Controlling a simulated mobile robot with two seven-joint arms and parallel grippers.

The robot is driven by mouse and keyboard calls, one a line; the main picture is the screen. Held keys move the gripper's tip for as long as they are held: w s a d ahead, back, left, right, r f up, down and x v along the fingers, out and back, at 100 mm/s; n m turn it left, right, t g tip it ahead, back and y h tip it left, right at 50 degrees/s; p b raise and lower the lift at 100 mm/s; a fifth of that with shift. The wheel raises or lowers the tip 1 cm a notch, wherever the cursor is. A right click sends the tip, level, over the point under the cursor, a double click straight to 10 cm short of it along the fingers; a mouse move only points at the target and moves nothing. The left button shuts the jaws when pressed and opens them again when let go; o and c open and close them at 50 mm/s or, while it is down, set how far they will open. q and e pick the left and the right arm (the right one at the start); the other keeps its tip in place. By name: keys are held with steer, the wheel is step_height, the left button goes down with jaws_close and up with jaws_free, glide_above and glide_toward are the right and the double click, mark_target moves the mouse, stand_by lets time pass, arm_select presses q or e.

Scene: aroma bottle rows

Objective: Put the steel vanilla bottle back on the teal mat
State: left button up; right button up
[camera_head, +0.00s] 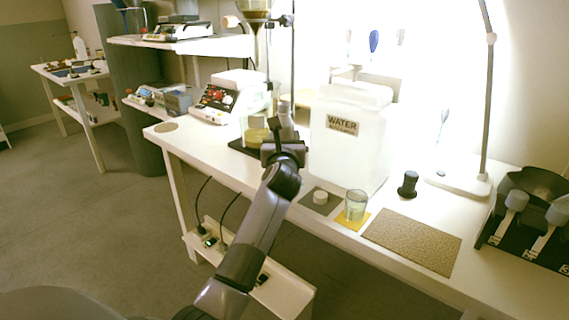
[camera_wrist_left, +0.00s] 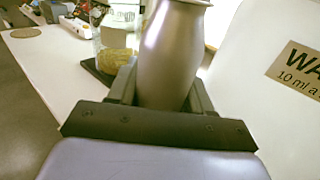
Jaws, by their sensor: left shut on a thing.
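My left gripper (camera_head: 283,145) is over the white bench, between the glass vessel and the water container. It is shut on a steel bottle (camera_wrist_left: 172,55), which stands upright between the fingers in the left wrist view. The bottle also shows small beyond the gripper in the head view (camera_head: 286,122). Its label is not visible, and its base is hidden by the gripper, so I cannot tell if it touches anything. I cannot make out a clearly teal mat in either view. My right gripper is not in view.
A large white water container (camera_head: 350,150) stands close right of the gripper. A glass vessel with yellowish contents (camera_head: 256,136) is close left.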

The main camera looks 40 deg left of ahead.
arm_select(q)
step_height(320, 180, down, 6)
steer(key=shift+r+b, duration=0.25)
steer(key=shift+b, duration=0.85)
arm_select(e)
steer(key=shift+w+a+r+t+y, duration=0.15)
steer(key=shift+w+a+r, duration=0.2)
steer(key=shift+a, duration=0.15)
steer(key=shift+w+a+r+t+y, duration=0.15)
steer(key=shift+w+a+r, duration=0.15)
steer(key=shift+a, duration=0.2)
arm_select(q)
steer(key=shift+f, duration=0.2)
steer(key=o, duration=1.2)
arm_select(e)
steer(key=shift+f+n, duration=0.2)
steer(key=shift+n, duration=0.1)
